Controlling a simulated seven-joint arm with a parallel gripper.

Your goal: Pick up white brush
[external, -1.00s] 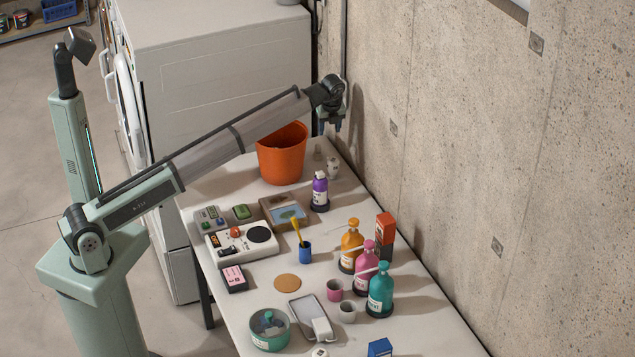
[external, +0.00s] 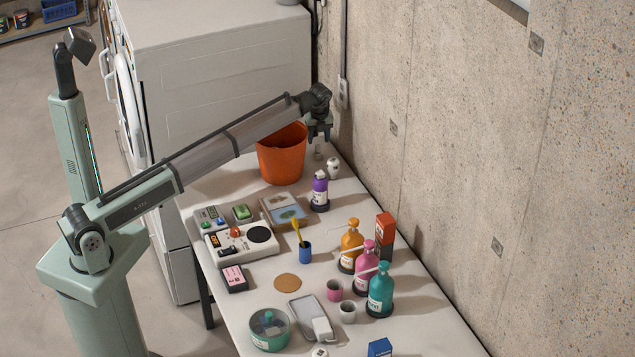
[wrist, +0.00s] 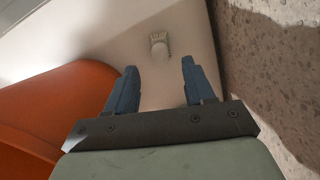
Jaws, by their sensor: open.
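The white brush (wrist: 159,45) shows in the wrist view as a small pale thing with bristles along its top edge, on the table near the wall. It is beyond the fingertips, roughly in line with the gap between them, and apart from them. My gripper (wrist: 158,72) is open and empty. In the external view my gripper (external: 319,136) hangs above the table's far end, right of the orange bucket. Two small pale items lie below it there, and I cannot tell for sure which is the brush.
The orange bucket (external: 281,155) stands close on the left, and the concrete wall (external: 450,150) rises close on the right. A purple bottle (external: 320,192) stands nearer the camera. Pump bottles, cups and boxes crowd the table (external: 255,292) further forward.

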